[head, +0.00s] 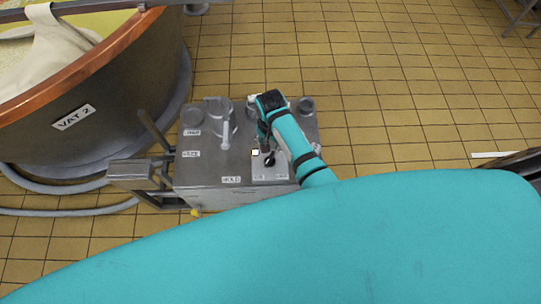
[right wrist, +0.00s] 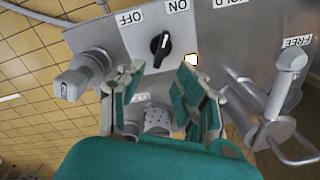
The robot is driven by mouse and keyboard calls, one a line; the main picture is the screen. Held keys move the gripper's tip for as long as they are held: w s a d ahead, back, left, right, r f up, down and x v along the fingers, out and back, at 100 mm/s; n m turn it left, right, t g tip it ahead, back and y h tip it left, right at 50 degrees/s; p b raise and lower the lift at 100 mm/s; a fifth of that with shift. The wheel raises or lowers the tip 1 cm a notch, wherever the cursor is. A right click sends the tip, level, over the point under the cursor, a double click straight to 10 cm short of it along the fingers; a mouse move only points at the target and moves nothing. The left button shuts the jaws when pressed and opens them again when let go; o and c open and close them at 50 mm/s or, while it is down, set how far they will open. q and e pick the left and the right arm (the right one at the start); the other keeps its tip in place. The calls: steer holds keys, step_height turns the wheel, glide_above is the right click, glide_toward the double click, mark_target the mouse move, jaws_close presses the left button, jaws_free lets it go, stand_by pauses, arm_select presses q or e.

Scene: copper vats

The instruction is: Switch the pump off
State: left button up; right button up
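The pump switch is a black rotary knob (right wrist: 160,46) on a light plate (right wrist: 140,38) between labels reading OFF and ON. Its white mark points toward the ON side. My left gripper is not in view.
The steel cabinet (head: 205,170) also carries an upright handle (head: 226,135) and round fittings. In the wrist view a grey lever (right wrist: 75,80) and a handle near the FREE label (right wrist: 285,80) flank the gripper. Copper-rimmed VAT 2 (head: 130,90) and hoses (head: 70,212) lie left.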

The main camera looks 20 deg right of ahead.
mark_target(271, 156)
step_height(271, 156, down, 9)
steer(key=shift+r+b, duration=0.15)
steer(key=shift+b, duration=0.75)
jaws_close()
